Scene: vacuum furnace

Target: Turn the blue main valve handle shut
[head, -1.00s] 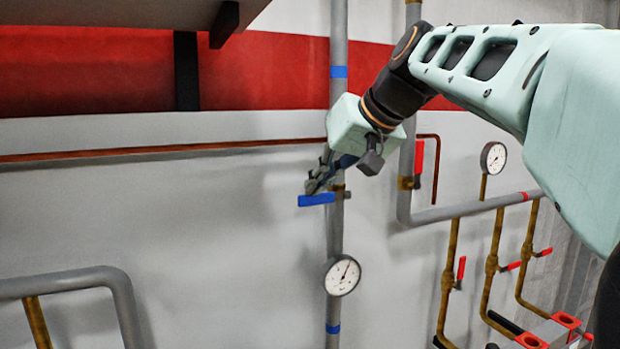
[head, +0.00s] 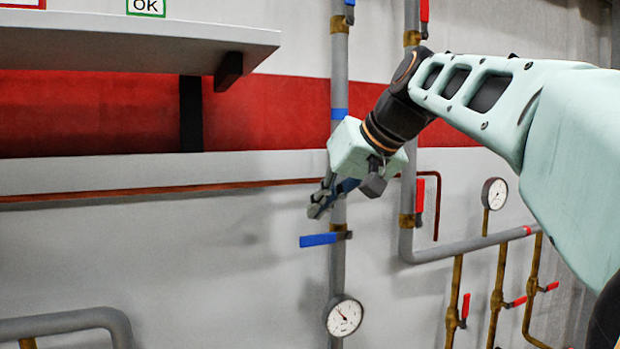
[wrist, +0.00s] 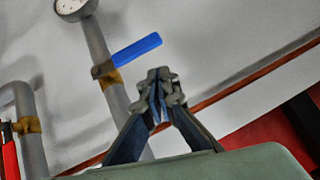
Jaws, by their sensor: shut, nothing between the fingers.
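The blue valve handle (head: 319,240) lies level, pointing left from a brass fitting on the grey vertical pipe (head: 339,270). The handle is at right angles to the pipe. In the wrist view the handle (wrist: 137,48) lies beyond the fingertips, with a visible gap. My gripper (head: 317,209) is a little above the handle in the head view, its fingers together and empty. The closed fingertips also show in the wrist view (wrist: 158,84).
A pressure gauge (head: 343,315) sits below the handle. Another blue handle (head: 349,12) is higher up the pipe. A red handle (head: 419,194) is on a pipe to the right. A shelf (head: 130,45) juts out at upper left. The wall left of the handle is clear.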

